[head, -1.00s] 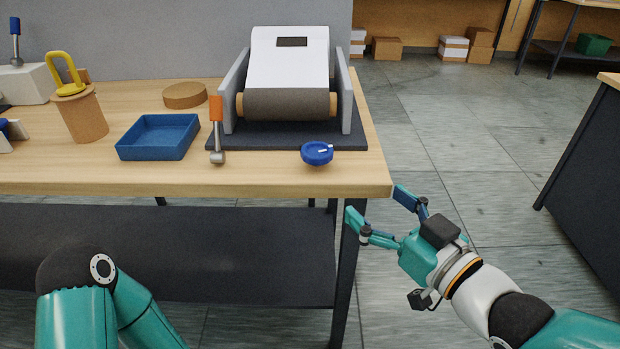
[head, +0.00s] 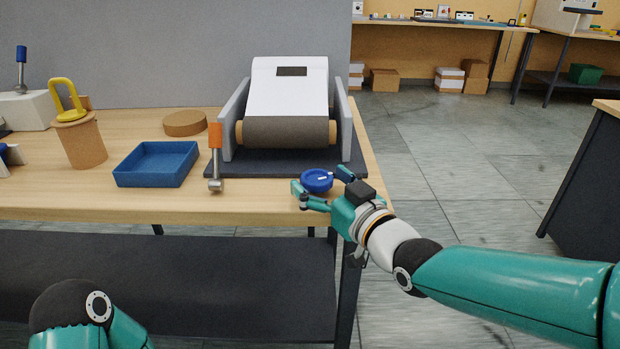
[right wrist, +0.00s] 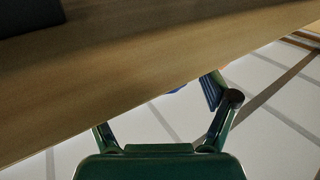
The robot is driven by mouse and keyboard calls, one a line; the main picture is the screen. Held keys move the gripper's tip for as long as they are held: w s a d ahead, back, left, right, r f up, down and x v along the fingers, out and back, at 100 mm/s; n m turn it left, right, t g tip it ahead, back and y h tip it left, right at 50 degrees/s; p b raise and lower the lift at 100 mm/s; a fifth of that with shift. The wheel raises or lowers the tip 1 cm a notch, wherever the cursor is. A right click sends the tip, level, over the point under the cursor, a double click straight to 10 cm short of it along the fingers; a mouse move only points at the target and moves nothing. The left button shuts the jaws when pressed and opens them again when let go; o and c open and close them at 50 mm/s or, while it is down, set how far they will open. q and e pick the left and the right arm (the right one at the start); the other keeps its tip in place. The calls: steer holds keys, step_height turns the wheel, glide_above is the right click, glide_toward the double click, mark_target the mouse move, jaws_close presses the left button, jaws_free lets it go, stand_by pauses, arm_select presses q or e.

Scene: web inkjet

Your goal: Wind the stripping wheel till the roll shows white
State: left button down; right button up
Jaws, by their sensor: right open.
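The stripping wheel looks to be the blue knob (head: 317,179) with a white mark, at the front right of the machine in the head view. The roll (head: 286,131) shows dark grey with tan ends, below a white sloped sheet (head: 290,92). My right gripper (head: 320,184) is open, its fingers on either side of the knob; I cannot tell whether they touch it. In the right wrist view only a blue sliver (right wrist: 177,89) shows past the table edge, probably the knob. My left arm's elbow shows at the lower left; its gripper is out of view.
A blue tray (head: 156,178), a tan disc (head: 185,123) and a tan pot (head: 82,143) with a yellow loop sit further left. The floor right of the table (head: 120,206) is open.

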steer(key=shift+x, duration=0.85)
steer(key=shift+c, duration=0.3)
steer(key=c, duration=1.1)
steer(key=shift+a, duration=0.35)
steer(key=shift+d+f, duration=0.1)
steer(key=shift+d, duration=0.15)
